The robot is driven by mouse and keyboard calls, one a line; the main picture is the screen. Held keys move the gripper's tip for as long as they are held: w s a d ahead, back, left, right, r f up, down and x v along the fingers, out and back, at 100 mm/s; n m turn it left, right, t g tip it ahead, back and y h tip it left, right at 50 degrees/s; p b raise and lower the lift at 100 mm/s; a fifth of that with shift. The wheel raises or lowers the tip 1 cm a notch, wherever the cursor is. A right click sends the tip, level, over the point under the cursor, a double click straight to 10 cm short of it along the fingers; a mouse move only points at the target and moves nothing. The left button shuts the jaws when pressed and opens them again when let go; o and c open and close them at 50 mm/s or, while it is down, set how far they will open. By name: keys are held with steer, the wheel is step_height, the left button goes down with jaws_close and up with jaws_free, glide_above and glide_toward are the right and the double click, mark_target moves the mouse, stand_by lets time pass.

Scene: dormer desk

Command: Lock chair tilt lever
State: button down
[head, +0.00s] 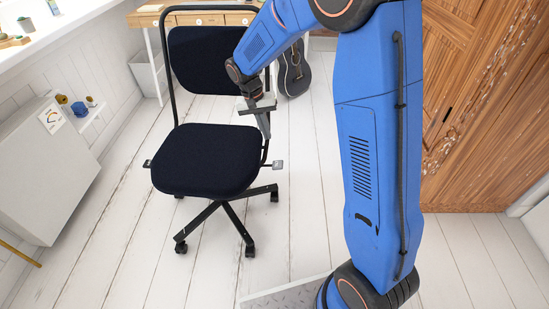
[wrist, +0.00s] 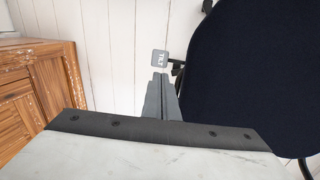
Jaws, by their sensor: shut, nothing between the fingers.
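The office chair has a dark navy seat (head: 207,158) and a black frame. A small grey tilt lever paddle (head: 278,165) sticks out from under the seat's right side. In the wrist view the paddle (wrist: 160,58) carries a label that seems to read TILT, beside the dark seat (wrist: 245,75). My gripper (head: 267,134) is shut and empty, pointing down beside the chair's right side, above the paddle. In the wrist view the closed fingers (wrist: 161,78) appear just below the paddle in the picture. I cannot tell whether they touch it.
A second small lever (head: 147,163) shows at the seat's left side. A wooden cabinet (head: 490,110) is at the right and a grey-white cabinet (head: 45,165) at the left. The plank floor (head: 120,240) around the chair is mostly clear.

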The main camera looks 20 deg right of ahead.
mark_target(278, 164)
stand_by(0.3)
steer(key=x, duration=1.4)
steer(key=shift+s+f, duration=0.1)
steer(key=shift+f, duration=0.05)
steer(key=f, duration=0.1)
steer(key=d+f, duration=0.1)
steer(key=f, duration=0.1)
steer(key=shift+s+f+y, duration=0.2)
steer(key=shift+f+y, duration=0.05)
steer(key=shift+y, duration=0.15)
steer(key=shift+w+f, duration=0.1)
steer(key=shift+f, duration=0.1)
steer(key=shift+r, duration=0.2)
steer(key=shift+r, duration=0.65)
